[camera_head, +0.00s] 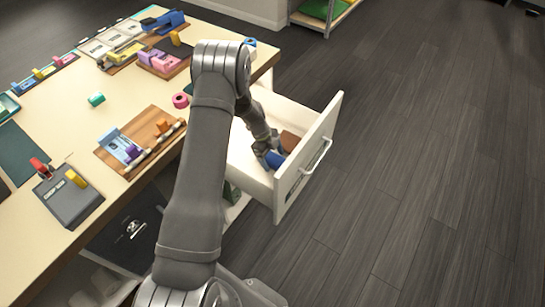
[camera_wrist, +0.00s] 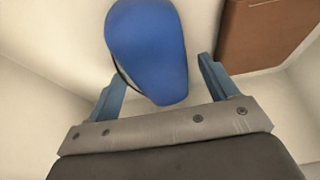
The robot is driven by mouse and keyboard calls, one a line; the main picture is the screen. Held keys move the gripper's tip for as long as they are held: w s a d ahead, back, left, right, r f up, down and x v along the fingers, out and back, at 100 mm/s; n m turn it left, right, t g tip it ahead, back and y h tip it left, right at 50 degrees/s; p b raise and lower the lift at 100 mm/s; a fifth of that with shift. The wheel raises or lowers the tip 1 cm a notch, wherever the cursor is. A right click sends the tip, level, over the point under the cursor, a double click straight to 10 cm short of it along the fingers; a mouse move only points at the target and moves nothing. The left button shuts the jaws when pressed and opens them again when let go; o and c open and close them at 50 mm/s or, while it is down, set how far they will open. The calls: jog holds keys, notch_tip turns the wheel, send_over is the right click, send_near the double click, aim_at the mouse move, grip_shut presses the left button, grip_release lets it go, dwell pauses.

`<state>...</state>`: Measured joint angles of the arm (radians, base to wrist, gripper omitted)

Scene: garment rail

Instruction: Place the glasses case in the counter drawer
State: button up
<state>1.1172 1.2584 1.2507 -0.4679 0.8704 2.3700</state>
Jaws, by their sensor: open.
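The blue glasses case (camera_wrist: 150,48) lies inside the open counter drawer, on its pale floor. It also shows in the head view (camera_head: 273,159), partly hidden by my gripper. My gripper (camera_wrist: 160,85) is open and low in the drawer, with one finger on each side of the near end of the case. I cannot tell whether the fingers touch it. The white counter drawer (camera_head: 309,160) is pulled out from the counter, with its handle on the front panel.
A brown box-like item (camera_wrist: 262,35) lies in the drawer beside the case; it also shows in the head view (camera_head: 289,141). The counter top (camera_head: 75,120) holds several small coloured items, trays and a wooden board (camera_head: 143,143). The dark floor (camera_head: 430,170) to the right is clear.

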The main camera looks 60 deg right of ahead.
aim_at(276, 159)
jog(key=r, duration=0.6)
jog(key=w+r, duration=0.1)
jog(key=r, duration=0.1)
jog(key=shift+w+r, duration=0.1)
jog(key=shift+r, duration=0.9)
jog(key=shift+f, duration=0.15)
jog(key=f, duration=0.6)
jog(key=s+f, duration=0.1)
jog(key=f, duration=0.2)
jog(key=shift+f, duration=0.2)
jog(key=shift+s+r, duration=0.1)
jog(key=shift+r, duration=1.65)
